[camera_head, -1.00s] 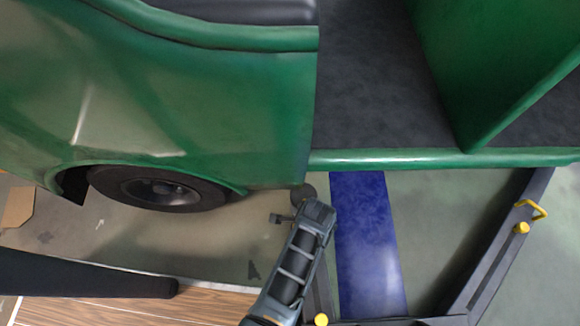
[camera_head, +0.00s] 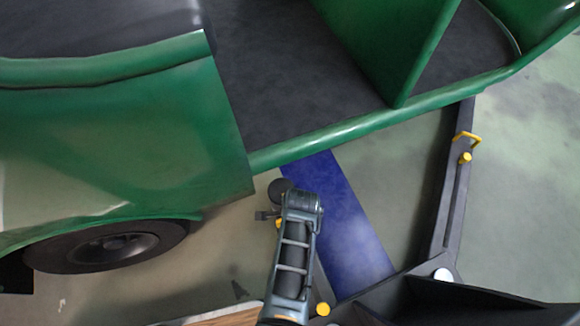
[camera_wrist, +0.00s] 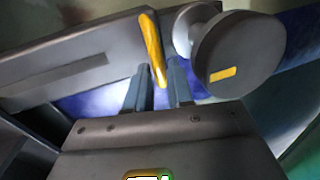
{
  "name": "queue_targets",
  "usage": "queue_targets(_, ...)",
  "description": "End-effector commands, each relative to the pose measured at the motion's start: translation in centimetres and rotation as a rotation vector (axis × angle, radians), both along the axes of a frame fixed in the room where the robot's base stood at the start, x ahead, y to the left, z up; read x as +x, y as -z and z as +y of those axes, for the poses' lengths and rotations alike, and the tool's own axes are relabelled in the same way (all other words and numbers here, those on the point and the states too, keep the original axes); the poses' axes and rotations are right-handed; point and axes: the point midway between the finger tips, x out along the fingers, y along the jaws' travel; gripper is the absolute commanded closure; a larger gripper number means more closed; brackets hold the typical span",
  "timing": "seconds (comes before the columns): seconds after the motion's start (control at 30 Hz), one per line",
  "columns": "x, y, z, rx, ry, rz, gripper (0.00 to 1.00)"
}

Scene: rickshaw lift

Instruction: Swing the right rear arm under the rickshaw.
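The rear lift arm is a dark metal bar with a round dark pad (camera_head: 281,189) at its end and a yellow handle (camera_wrist: 152,45) on it. In the wrist view, my gripper (camera_wrist: 159,75) has its fingers on both sides of the yellow handle, and they appear shut on it. The pad stands just right of the handle. In the head view, my wrist (camera_head: 302,203) hides most of this arm. The green rickshaw (camera_head: 120,140) stands above. The pad is beside its lower edge, just right of the rear body corner, and not visibly under it.
Another lift arm (camera_head: 453,205) with a yellow handle (camera_head: 466,137) reaches to the rickshaw's lower edge at right. A blue strip (camera_head: 345,215) crosses the floor between the arms. A black lift part (camera_head: 450,300) lies at bottom right. The rickshaw's wheel (camera_head: 105,248) is at left.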

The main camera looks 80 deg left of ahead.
Motion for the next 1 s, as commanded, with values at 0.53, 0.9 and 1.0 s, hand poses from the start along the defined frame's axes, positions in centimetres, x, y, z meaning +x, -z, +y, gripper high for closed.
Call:
queue_targets(0.53, -0.5, -0.9, -0.3, -0.004, -0.008, 0.005, 0.60)
queue_targets(0.9, -0.3, -6.2, -1.3, -0.004, -0.007, 0.004, 0.60)
queue_targets(1.0, -0.3, -7.1, -1.5, -0.004, -0.007, 0.004, 0.60)
